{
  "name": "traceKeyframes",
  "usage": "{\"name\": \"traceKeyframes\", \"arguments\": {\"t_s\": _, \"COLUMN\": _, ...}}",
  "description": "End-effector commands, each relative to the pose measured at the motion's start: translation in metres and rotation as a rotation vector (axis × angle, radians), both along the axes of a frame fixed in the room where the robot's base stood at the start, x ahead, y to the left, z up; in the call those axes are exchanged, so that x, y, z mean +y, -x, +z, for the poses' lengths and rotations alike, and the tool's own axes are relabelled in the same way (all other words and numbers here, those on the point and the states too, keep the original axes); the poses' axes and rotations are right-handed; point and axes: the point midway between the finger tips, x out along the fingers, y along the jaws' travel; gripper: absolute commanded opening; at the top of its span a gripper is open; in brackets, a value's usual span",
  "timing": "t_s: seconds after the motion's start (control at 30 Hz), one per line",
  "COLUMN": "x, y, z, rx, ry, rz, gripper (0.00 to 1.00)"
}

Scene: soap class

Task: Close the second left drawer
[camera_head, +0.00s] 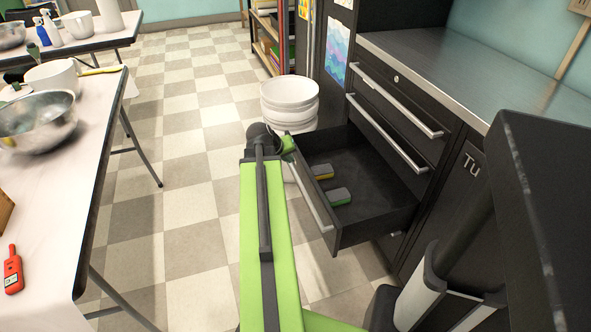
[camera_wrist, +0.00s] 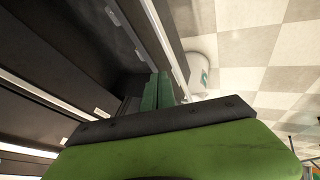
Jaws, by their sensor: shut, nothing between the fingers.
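An open dark drawer (camera_head: 350,222) is pulled out from the lower part of a dark cabinet. The drawer front has a long metal handle (camera_head: 313,196). My gripper (camera_head: 287,146) is at the far top corner of the drawer front; contact is unclear. In the wrist view, its green fingers (camera_wrist: 157,92) are together and empty, beside the drawer's edge and handle (camera_wrist: 160,38).
Two shut drawers (camera_head: 395,112) sit above the open one. A stack of white buckets (camera_head: 289,102) stands just beyond it. Checkered floor (camera_head: 180,200) lies clear between.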

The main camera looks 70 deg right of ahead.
Motion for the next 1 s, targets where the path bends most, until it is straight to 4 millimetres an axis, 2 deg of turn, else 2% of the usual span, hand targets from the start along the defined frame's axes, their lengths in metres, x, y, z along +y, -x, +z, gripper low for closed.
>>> {"name": "traceKeyframes", "arguments": {"t_s": 0.17, "x": -0.010, "y": 0.002, "z": -0.018, "rx": 0.000, "ry": -0.001, "rz": -0.001, "gripper": 0.00}}
{"name": "traceKeyframes", "arguments": {"t_s": 0.53, "x": -0.051, "y": 0.010, "z": -0.075, "rx": -0.001, "ry": -0.002, "rz": -0.002, "gripper": 0.00}}
{"name": "traceKeyframes", "arguments": {"t_s": 0.67, "x": -0.057, "y": 0.012, "z": -0.081, "rx": 0.000, "ry": -0.002, "rz": 0.000, "gripper": 0.00}}
{"name": "traceKeyframes", "arguments": {"t_s": 0.9, "x": -0.058, "y": 0.013, "z": -0.079, "rx": 0.000, "ry": -0.002, "rz": 0.000, "gripper": 0.00}}
{"name": "traceKeyframes", "arguments": {"t_s": 0.93, "x": -0.049, "y": 0.015, "z": -0.079, "rx": 0.000, "ry": -0.001, "rz": -0.002, "gripper": 0.00}}
{"name": "traceKeyframes", "arguments": {"t_s": 1.0, "x": -0.055, "y": 0.014, "z": -0.079, "rx": 0.000, "ry": -0.002, "rz": -0.001, "gripper": 0.00}}
